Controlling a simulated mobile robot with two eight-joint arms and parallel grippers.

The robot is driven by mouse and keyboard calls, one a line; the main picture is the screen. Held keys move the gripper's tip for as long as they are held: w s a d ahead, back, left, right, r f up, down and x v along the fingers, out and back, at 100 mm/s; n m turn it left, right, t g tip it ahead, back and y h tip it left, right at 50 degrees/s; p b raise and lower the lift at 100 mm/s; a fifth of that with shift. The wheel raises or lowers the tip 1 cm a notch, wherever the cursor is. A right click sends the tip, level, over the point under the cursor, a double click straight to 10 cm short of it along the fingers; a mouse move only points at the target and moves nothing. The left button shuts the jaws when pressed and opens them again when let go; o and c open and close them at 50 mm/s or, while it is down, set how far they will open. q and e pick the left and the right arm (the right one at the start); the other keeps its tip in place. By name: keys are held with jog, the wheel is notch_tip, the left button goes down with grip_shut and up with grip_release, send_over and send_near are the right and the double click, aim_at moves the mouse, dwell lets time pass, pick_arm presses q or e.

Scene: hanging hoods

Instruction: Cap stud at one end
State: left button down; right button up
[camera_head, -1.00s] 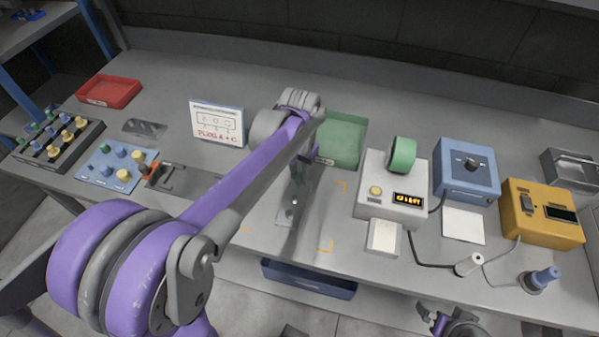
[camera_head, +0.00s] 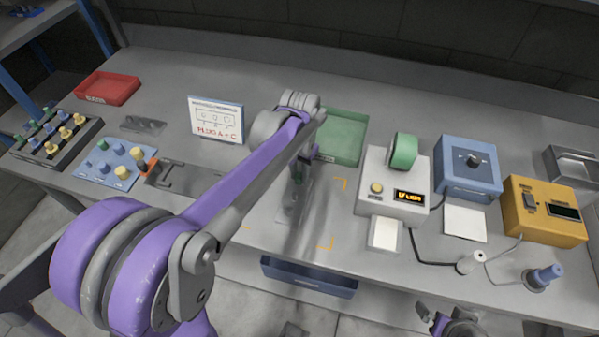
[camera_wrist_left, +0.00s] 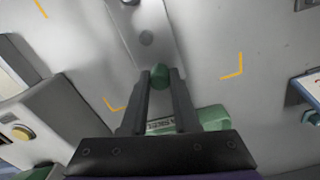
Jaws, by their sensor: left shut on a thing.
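My left gripper (camera_wrist_left: 160,78) is shut on a green cap (camera_wrist_left: 159,74), held between the two dark finger tips in the left wrist view. A shiny metal plate (camera_wrist_left: 133,37) lies on the bench beyond the fingers, with a round grey spot on it. The cap overlaps the plate's near end; I cannot tell whether it touches a stud. In the head view my left gripper (camera_head: 299,171) is over the plate (camera_head: 291,208), partly hidden by my arm. My right gripper (camera_head: 438,322) is at the bottom edge, partly cut off, away from the plate.
Yellow corner marks (camera_head: 340,184) surround the plate. A green bin (camera_head: 345,122) stands behind. A white box (camera_head: 392,200) with a display and a green roll, a blue box (camera_head: 467,185) and a yellow box (camera_head: 541,225) stand right. A blue cap tray (camera_head: 106,176) and sign (camera_head: 216,120) are left.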

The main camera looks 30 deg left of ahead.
pick_arm(q)
jog(key=shift+f+b, duration=0.45)
jog(key=shift+f, duration=0.25)
dwell(0.4)
jog(key=c, duration=0.6)
grip_release()
notch_tip(320, 180, up, 11)
jog(key=shift+f+p, duration=0.1)
jog(key=shift+p, duration=0.4)
jog(key=s+d+f+t, duration=0.1)
jog(key=s+d+f, duration=0.1)
jog(key=s, duration=0.3)
jog(key=s+d+f+t+p, duration=0.1)
jog(key=s+d+f+t, duration=0.1)
jog(key=s, duration=0.3)
jog(key=s+d+f+t+p, duration=0.1)
jog(key=s+d+f+t, duration=0.1)
jog(key=s+f, duration=0.2)
jog(key=shift+s+d, duration=0.4)
jog(key=shift+s, duration=0.4)
